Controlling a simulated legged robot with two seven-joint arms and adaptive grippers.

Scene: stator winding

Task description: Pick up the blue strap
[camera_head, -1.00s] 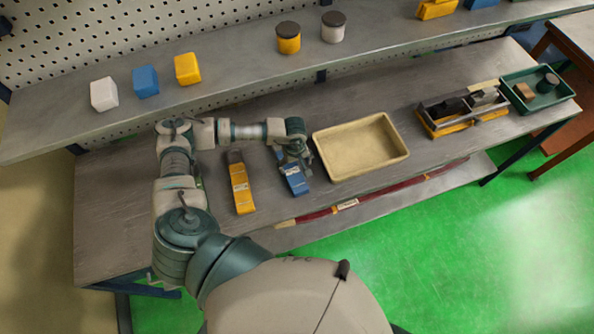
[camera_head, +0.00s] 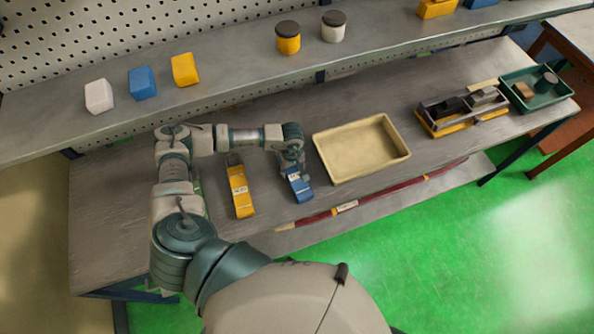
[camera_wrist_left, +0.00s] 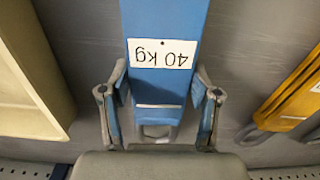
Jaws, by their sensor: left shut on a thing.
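The blue strap (camera_head: 299,187) lies on the grey workbench between the yellow strap and the beige tray. In the left wrist view the blue strap (camera_wrist_left: 165,80) shows a white label reading "40 kg" upside down, with a loop at its lower end. My left gripper (camera_head: 293,168) is over the far end of the blue strap. In the left wrist view my left gripper (camera_wrist_left: 160,95) has a finger on each side of the strap, shut on it. Whether the strap is clear of the bench is hard to tell. My right gripper is not in view.
A yellow strap (camera_head: 240,190) lies to the left of the blue one. An empty beige tray (camera_head: 340,176) stands close on the right. A yellow-based organiser (camera_head: 440,130) and a green tray (camera_head: 562,97) are farther right. A shelf (camera_head: 230,72) runs behind.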

